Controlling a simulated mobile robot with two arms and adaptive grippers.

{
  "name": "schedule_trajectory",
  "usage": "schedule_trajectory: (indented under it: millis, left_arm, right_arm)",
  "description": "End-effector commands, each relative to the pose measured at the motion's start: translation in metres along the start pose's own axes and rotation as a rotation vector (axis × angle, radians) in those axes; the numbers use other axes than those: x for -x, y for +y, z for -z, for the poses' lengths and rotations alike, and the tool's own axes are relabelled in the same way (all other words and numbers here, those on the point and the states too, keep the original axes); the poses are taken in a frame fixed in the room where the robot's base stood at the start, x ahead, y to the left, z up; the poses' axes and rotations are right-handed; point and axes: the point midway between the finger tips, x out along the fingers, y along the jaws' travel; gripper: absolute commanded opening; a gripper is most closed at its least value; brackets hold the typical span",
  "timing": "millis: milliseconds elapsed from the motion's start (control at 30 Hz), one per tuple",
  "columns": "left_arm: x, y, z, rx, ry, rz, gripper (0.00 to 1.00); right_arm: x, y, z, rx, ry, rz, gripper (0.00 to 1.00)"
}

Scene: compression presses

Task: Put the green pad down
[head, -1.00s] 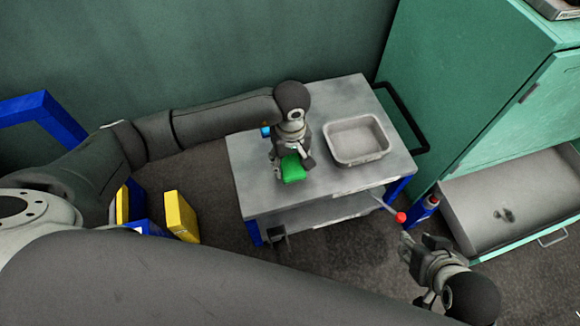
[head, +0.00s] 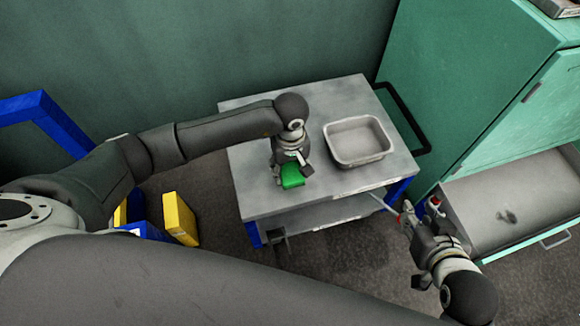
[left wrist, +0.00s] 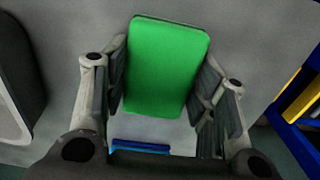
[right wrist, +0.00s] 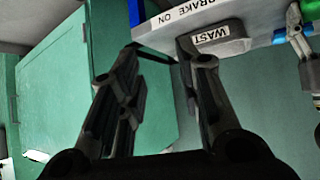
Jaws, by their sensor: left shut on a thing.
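The green pad (head: 291,176) is a flat rounded rectangle over the left part of the grey trolley top (head: 330,100). My left gripper (head: 290,165) is shut on it. In the left wrist view the pad (left wrist: 165,65) sits between the two fingers of the left gripper (left wrist: 162,85), with grey surface around it. I cannot tell whether the pad touches the trolley top. My right gripper (head: 412,228) is in front of the trolley's right end. In the right wrist view the right gripper (right wrist: 155,50) has its fingers apart, with nothing visible held.
An empty metal tray (head: 358,158) stands on the trolley, right of the pad. A green cabinet (head: 470,80) with an open drawer (head: 520,195) is at the right. Bare trolley surface surrounds the pad.

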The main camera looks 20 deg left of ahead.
Motion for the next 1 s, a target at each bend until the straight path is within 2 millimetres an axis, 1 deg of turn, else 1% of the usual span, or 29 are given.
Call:
schedule_trajectory:
  millis: [67,100,233,267,667,700,767,1000]
  left_arm:
    - [-0.001,0.000,0.000,0.000,0.000,0.000,0.34]
    - [-0.001,0.000,0.000,0.000,0.000,0.000,0.55]
    - [0.000,0.000,0.000,0.000,0.000,0.000,0.72]
    - [0.000,0.000,0.000,0.000,0.000,0.000,0.74]
    - [0.001,0.000,0.000,0.000,0.000,0.000,0.74]
    - [0.002,0.000,0.000,0.000,0.000,0.000,0.74]
    - [0.003,0.000,0.000,0.000,0.000,0.000,0.74]
    - [0.041,0.000,0.001,-0.001,0.004,-0.001,0.74]
  right_arm:
    - [-0.001,0.000,0.002,0.000,0.011,0.000,0.32]
    - [-0.001,0.000,0.004,0.000,0.016,0.000,0.32]
    - [-0.001,0.000,0.004,0.000,0.017,0.001,0.32]
    - [-0.001,0.000,0.004,0.001,0.017,0.001,0.32]
    - [0.000,-0.001,0.003,0.000,0.007,0.002,0.32]
    - [0.001,-0.001,0.000,0.000,-0.006,0.002,0.32]
    - [0.003,-0.001,-0.011,-0.002,-0.053,0.002,0.32]
    - [0.019,0.005,-0.050,-0.005,-0.253,-0.011,0.32]
